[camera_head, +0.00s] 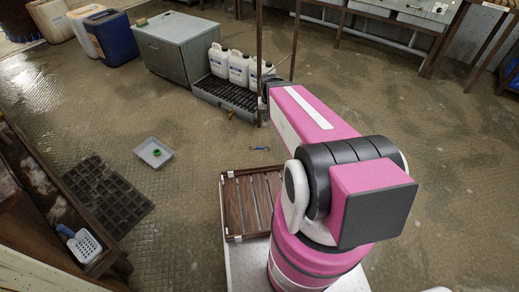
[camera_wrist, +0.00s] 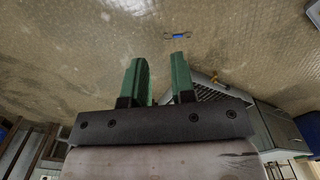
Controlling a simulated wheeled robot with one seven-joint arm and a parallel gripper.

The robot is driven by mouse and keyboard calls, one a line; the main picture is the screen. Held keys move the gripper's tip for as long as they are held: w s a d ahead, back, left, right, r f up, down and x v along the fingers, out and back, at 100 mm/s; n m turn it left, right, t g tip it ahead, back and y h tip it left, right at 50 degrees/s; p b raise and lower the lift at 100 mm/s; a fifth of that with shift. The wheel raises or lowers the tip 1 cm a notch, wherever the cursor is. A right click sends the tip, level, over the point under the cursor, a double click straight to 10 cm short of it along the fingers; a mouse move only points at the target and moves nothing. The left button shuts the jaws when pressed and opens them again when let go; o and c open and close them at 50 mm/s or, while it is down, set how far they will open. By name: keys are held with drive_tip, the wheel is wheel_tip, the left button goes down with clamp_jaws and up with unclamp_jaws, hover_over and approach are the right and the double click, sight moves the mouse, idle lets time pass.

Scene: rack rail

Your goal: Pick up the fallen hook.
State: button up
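A small blue hook (camera_head: 260,148) lies on the patterned floor near the middle of the head view, apart from other things. In the wrist view the hook (camera_wrist: 178,36) shows near the top, with curved ends on both sides of its blue middle. My gripper (camera_wrist: 160,75) has two green fingers standing apart with an empty gap between them. The hook is beyond the fingertips and touches neither. In the head view my pink arm reaches away from me, and its fingers are hidden.
A grey tray with a grate (camera_head: 226,95) holds white jugs (camera_head: 238,68) beyond the hook, beside a grey cabinet (camera_head: 182,45). A small white tray (camera_head: 153,153) with a green ring lies to the left. A slatted wooden tray (camera_head: 232,208) is nearer me. Floor around the hook is clear.

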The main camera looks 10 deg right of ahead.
drive_tip(key=w+a+f+m+g, duration=0.1)
drive_tip(key=w+f+m, duration=0.6)
drive_tip(key=w+f, duration=1.1)
drive_tip(key=m+g, duration=0.1)
drive_tip(key=m, duration=0.7)
approach(255, 149)
drive_tip(key=f, duration=0.2)
drive_tip(key=s+f, duration=0.1)
drive_tip(key=f, duration=0.4)
drive_tip(key=shift+s, duration=0.3)
drive_tip(key=shift+c, duration=0.4)
clamp_jaws()
